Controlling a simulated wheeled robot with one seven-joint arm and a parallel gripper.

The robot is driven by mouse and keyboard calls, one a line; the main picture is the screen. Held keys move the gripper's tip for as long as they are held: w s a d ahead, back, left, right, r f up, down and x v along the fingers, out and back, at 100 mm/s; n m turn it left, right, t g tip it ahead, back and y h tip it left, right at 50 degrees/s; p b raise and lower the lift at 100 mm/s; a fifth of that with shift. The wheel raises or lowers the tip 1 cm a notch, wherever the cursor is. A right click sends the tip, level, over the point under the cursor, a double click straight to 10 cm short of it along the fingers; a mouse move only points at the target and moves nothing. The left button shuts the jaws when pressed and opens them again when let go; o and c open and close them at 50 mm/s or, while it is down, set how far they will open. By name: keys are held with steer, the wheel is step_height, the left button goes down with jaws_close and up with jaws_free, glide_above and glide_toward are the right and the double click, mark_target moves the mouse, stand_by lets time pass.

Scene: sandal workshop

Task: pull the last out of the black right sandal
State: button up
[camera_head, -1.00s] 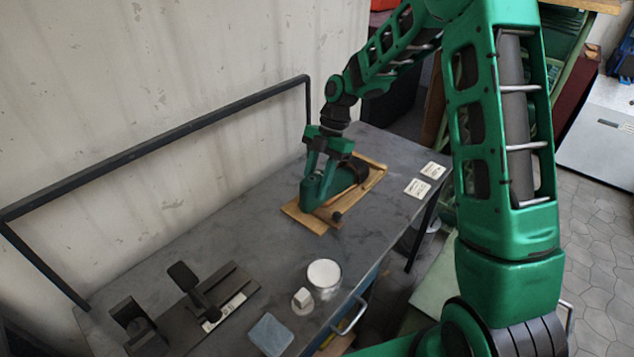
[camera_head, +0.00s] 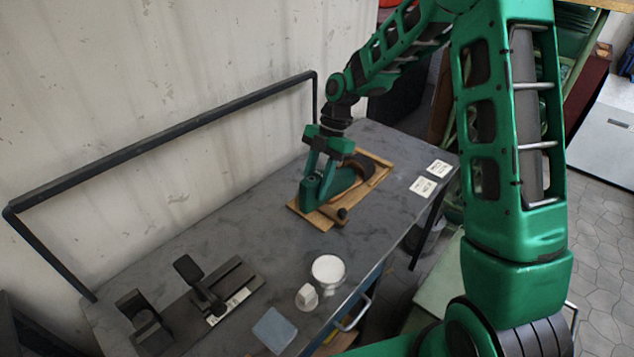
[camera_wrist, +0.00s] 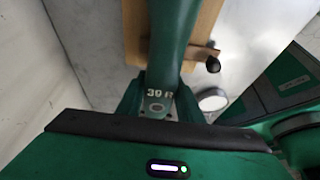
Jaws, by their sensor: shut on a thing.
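The last is a green foot form marked "39 R" in the wrist view (camera_wrist: 165,50); its body also shows in the head view (camera_head: 340,181). My gripper (camera_head: 311,191) is shut on its heel end, with one finger on each side of it in the wrist view (camera_wrist: 158,103). The sandal (camera_head: 364,166) appears as a dark band with brown edges around the front of the last. I cannot tell how much of the last is inside it. Both are over a wooden board (camera_head: 327,218) with a black-knobbed wooden piece (camera_head: 342,213) at its near side.
The grey table (camera_head: 230,225) is clear left of the board. Two white cards (camera_head: 425,187) lie to its right. A white round container (camera_head: 328,268), a small white piece (camera_head: 307,297), a blue-grey block (camera_head: 274,330) and a dark fixture (camera_head: 207,301) stand nearer. A dark rail (camera_head: 170,140) runs along the wall.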

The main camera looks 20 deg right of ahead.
mark_target(303, 184)
steer(key=shift+s+a, duration=0.15)
steer(key=shift+a, duration=0.1)
steer(key=shift+a, duration=0.1)
steer(key=shift+s+a+r, duration=0.1)
steer(key=shift+s+a, duration=0.55)
steer(key=shift+a, duration=0.25)
steer(key=shift+r, duration=3.5)
